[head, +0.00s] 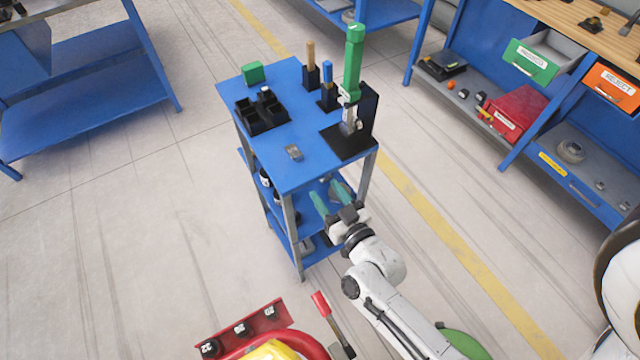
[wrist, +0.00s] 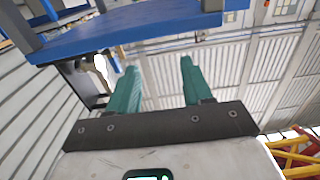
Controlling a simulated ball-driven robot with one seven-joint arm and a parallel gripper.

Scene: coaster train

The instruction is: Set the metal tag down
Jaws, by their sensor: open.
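A small grey metal tag (head: 293,152) lies flat on the blue top of the cart (head: 285,176), near its front left part. My gripper (head: 329,192) is in front of the cart's right front side, below the top's edge and apart from the tag. Its two green fingers are spread with nothing between them, as the wrist view also shows (wrist: 160,85). The tag is not visible in the wrist view, where the blue cart's edge (wrist: 130,32) shows at the upper left.
On the cart stand a black divided tray (head: 262,112), a green block (head: 253,72), upright handled tools (head: 311,65) and a green-handled press (head: 354,70). Blue shelving with a REJECT bin (head: 614,86) is at right. A red rack (head: 240,330) is at the bottom.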

